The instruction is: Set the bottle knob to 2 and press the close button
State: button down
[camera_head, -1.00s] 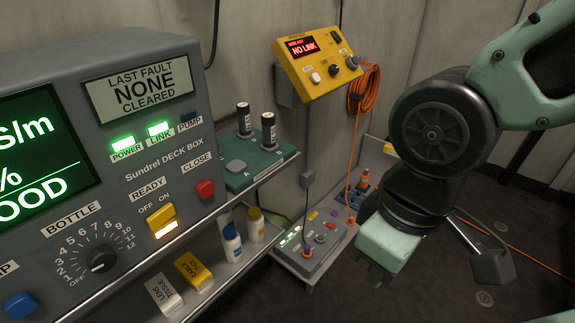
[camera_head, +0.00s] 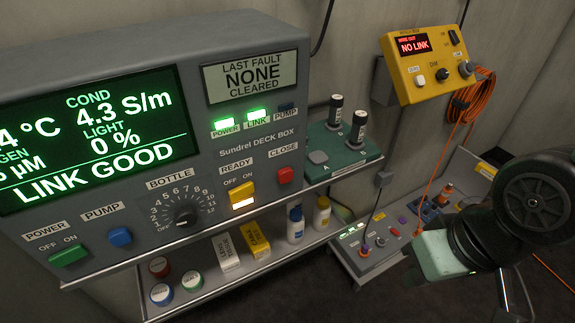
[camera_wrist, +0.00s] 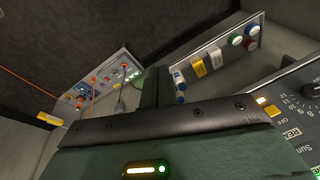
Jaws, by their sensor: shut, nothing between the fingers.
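The grey Sundrel deck box fills the left of the head view. Its black bottle knob (camera_head: 186,213) has a dial from OFF to 12; a light mark shows low on the knob, towards the OFF side, but is too small to read surely. The red close button (camera_head: 285,175) is at the box's right end, under the CLOSE label. My gripper (camera_head: 412,274) is right of the box and well apart from both controls, at the end of the pale green hand. It is shut and empty. In the wrist view the dark fingers (camera_wrist: 150,86) point towards the shelf.
A yellow ready switch (camera_head: 242,195) sits between knob and close button. Green power (camera_head: 68,252) and blue pump (camera_head: 120,237) controls are left. A shelf below holds boxes, bottles and jars. A yellow NO LINK unit (camera_head: 428,62) hangs on the wall, with orange cable coiled beside it.

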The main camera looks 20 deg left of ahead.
aim_at(285, 176)
jog(key=w+a+m+t+y+p, duration=0.1)
jog(key=w+a+m+y+p, duration=0.1)
jog(key=a, duration=0.5)
jog(key=w+a+m+t+y+p, duration=0.1)
jog(key=w+a+m+y+p, duration=0.1)
jog(key=a+m+y+p, duration=0.3)
jog(key=shift+a+r, duration=0.25)
jog(key=shift+a, duration=0.65)
jog(key=w+a, duration=0.5)
jog(key=a, duration=0.1)
jog(key=shift+w+a, duration=0.3)
jog(key=shift+a, duration=0.05)
jog(key=shift+w+a, duration=0.1)
dwell(0.9)
jog(key=shift+w+a, duration=0.15)
jog(key=shift+a, duration=0.05)
